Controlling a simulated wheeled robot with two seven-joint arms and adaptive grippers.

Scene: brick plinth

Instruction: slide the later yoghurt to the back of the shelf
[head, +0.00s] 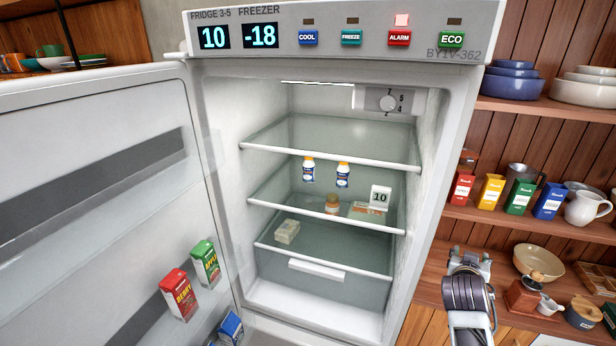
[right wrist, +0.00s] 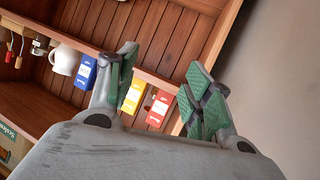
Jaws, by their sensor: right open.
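Two small white bottles with blue labels and orange caps, the left one (head: 308,170) and the right one (head: 343,175), stand side by side, apart, inside the open fridge, apparently on the middle glass shelf (head: 325,216). They look like the yoghurts; their dates are too small to read, so I cannot tell which is later. My right gripper (head: 470,258) is outside the fridge, right of its opening, in front of the wooden shelving. In the right wrist view its fingers (right wrist: 163,78) are apart with nothing between them. My left gripper is not in view.
A jar (head: 332,204), a flat packet (head: 367,209) and a white card reading 10 (head: 380,197) are near the bottles. A pale block (head: 287,231) sits lower left. The fridge door (head: 100,215) stands open left, holding cartons. The top shelf (head: 335,145) looks empty.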

